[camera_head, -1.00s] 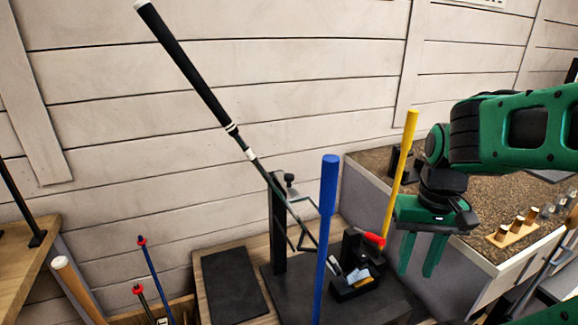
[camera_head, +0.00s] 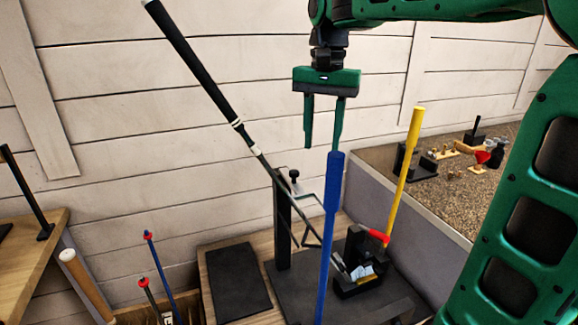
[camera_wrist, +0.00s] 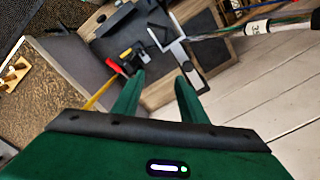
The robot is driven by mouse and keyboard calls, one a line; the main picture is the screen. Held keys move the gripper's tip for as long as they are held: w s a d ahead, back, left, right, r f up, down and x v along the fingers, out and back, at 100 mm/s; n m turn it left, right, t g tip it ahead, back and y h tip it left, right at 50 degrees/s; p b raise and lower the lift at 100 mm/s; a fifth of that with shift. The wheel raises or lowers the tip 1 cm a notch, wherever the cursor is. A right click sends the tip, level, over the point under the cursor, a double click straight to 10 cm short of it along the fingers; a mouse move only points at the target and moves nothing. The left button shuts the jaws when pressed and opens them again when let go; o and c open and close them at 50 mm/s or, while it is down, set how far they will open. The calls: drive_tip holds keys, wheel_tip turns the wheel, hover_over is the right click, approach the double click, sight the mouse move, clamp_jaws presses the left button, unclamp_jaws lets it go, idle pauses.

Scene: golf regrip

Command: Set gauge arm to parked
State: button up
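A thin grey bent frame (camera_head: 309,218), which looks like the gauge arm, sticks out right from a black post (camera_head: 283,225) below a small black knob (camera_head: 295,174). In the wrist view the frame (camera_wrist: 170,42) lies beyond my fingertips. A golf club with a black grip (camera_head: 190,62) slants up left from the post. My gripper (camera_head: 322,146) is open and empty, pointing down above the bench; its fingers also show apart in the wrist view (camera_wrist: 160,77). In the head view its right fingertip meets the top of a blue upright rod (camera_head: 331,210); I cannot tell whether they touch.
A yellow rod (camera_head: 405,165) stands right of a black holder (camera_head: 352,285) with a red-handled tool (camera_head: 378,236). A dark mat (camera_head: 238,280) lies left of the post. A speckled counter (camera_head: 440,190) with small parts is at right.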

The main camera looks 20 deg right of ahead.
wheel_tip(320, 180, up, 3)
hover_over(293, 171)
wheel_tip(293, 171, down, 11)
drive_tip(key=shift+d+r, duration=0.1)
idle(0.4)
clamp_jaws()
drive_tip(key=shift+a, duration=0.25)
drive_tip(key=shift+d, duration=0.15)
